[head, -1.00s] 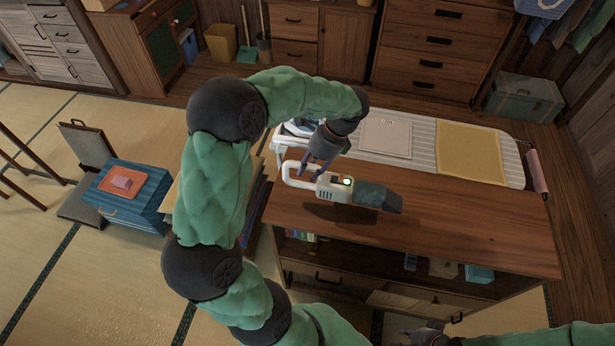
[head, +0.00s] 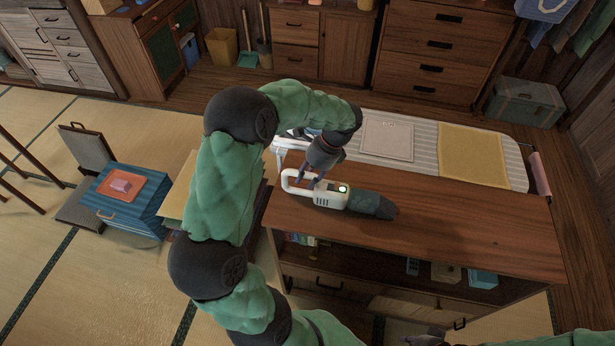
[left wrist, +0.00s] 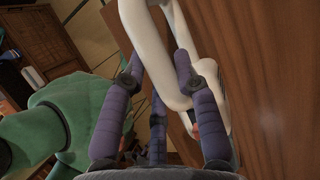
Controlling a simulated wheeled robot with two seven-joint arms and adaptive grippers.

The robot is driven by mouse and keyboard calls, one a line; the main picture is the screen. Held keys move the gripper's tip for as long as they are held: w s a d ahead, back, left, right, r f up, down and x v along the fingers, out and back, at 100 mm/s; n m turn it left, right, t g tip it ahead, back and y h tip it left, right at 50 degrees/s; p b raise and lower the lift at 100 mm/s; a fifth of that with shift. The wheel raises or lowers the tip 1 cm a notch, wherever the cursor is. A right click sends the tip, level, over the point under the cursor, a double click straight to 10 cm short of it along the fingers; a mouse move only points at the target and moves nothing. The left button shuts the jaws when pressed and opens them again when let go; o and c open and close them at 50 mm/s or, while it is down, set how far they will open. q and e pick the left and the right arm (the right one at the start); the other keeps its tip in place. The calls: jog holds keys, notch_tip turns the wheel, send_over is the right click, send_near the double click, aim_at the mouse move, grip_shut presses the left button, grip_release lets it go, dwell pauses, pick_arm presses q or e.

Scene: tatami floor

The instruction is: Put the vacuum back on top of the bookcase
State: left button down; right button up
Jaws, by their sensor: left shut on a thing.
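The handheld vacuum (head: 331,197) has a white body, a loop handle, a small green light and a dark nozzle pointing right. It lies level at the left part of the bookcase's brown wooden top (head: 450,228), very close to it or resting on it; I cannot tell which. My left gripper (head: 314,181) comes down from above and is shut on the vacuum's handle. In the left wrist view, its purple fingers (left wrist: 159,62) are at the white handle (left wrist: 176,60), with the wood close beside it. My right gripper (head: 428,339) shows only as a dark bit at the bottom edge.
An ironing board (head: 425,155) with folded cloths stands just behind the bookcase. The bookcase shelves below hold small items. The right part of the top is clear.

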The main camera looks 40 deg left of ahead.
pick_arm(q)
jog(key=c, duration=0.9)
grip_release()
jog(key=shift+f, duration=0.1)
jog(key=shift+c, duration=0.2)
jog(key=p+v, duration=0.3)
jog(key=v, duration=0.9)
